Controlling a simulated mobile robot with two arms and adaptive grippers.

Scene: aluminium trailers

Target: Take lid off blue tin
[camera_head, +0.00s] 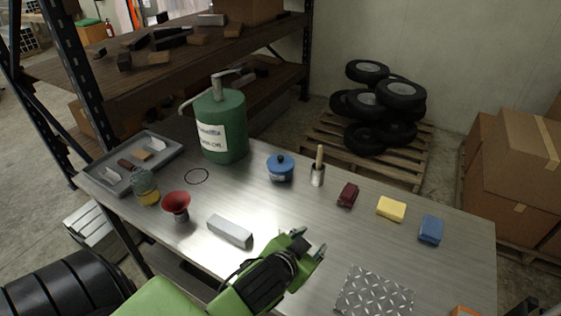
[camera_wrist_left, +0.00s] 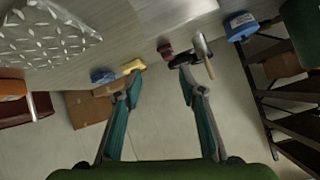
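The blue tin (camera_head: 281,174) stands upright on the metal workbench, behind its middle. Its blue lid (camera_head: 278,162) with a dark round knob sits on top. In the left wrist view the tin (camera_wrist_left: 240,27) is at the upper right, seen at an angle. My left gripper (camera_head: 309,244) is over the front middle of the bench, in front of the tin and apart from it. In the left wrist view its fingers (camera_wrist_left: 158,82) are spread with nothing between them. My right gripper cannot be made out in either view.
A red funnel (camera_head: 176,205), a grey block (camera_head: 230,231), a dark red item (camera_head: 348,194) and a yellow sponge (camera_head: 391,209) lie around.

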